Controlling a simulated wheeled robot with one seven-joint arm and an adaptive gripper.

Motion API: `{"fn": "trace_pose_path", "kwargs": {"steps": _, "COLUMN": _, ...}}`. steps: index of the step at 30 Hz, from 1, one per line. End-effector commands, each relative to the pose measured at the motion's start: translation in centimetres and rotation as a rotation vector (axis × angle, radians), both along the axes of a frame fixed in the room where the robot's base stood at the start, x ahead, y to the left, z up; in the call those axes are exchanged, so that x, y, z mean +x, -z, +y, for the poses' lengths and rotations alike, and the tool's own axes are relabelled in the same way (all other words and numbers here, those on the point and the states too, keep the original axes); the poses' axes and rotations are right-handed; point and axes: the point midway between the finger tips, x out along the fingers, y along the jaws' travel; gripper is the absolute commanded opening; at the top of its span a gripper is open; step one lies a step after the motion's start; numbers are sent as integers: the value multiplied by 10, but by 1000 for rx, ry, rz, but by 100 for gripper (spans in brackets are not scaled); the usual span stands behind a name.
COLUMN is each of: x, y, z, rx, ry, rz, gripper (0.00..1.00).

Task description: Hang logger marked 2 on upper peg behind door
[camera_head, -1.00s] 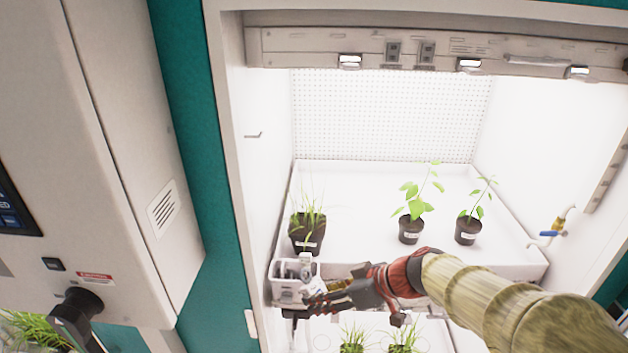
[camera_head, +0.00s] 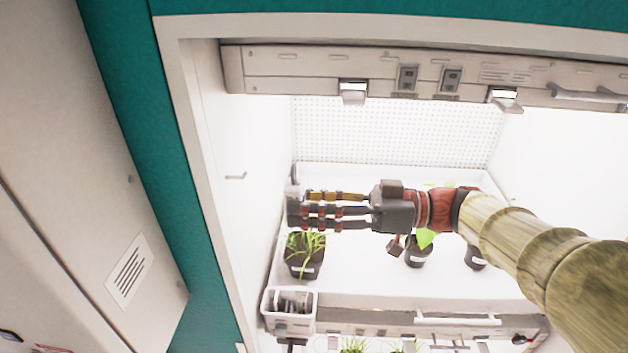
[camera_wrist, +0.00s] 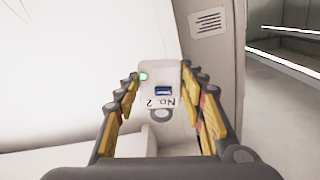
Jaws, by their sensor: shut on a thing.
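The logger (camera_wrist: 158,72) is a pale box with a small blue screen, a green light and the marking "NO. 2", upside down in the wrist view. My gripper (camera_wrist: 160,80) is shut on it, with fingers on both sides. In the head view the logger (camera_head: 293,208) looks grey at the fingertips of my gripper (camera_head: 306,209), with a loop above it. It is held up inside the bright chamber, above a grassy pot. A thin peg (camera_head: 236,176) sticks out of the chamber's left inner wall, left of the logger and apart from it.
A white bin (camera_head: 271,309) with grey things in it hangs at the shelf's front left. A grassy pot (camera_head: 303,265) and two leafy pots stand on the white shelf (camera_head: 375,285). The door frame (camera_head: 202,160) is at left, a lamp beam (camera_head: 310,75) above.

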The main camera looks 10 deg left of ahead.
Motion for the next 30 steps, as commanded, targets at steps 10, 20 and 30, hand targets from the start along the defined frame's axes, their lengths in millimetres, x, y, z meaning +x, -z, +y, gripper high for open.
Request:
{"fn": "trace_pose_path", "kwargs": {"steps": 10, "x": -8, "y": -6, "z": -2, "rx": 19, "ry": 0, "rz": -4, "gripper": 14}}
{"fn": "trace_pose_path", "kwargs": {"steps": 20, "x": -10, "y": -3, "z": 17, "rx": 17, "ry": -1, "rz": 0, "gripper": 14}}
{"fn": "trace_pose_path", "kwargs": {"steps": 30, "x": -12, "y": -2, "z": 36, "rx": 17, "ry": -2, "rz": 0, "gripper": 14}}
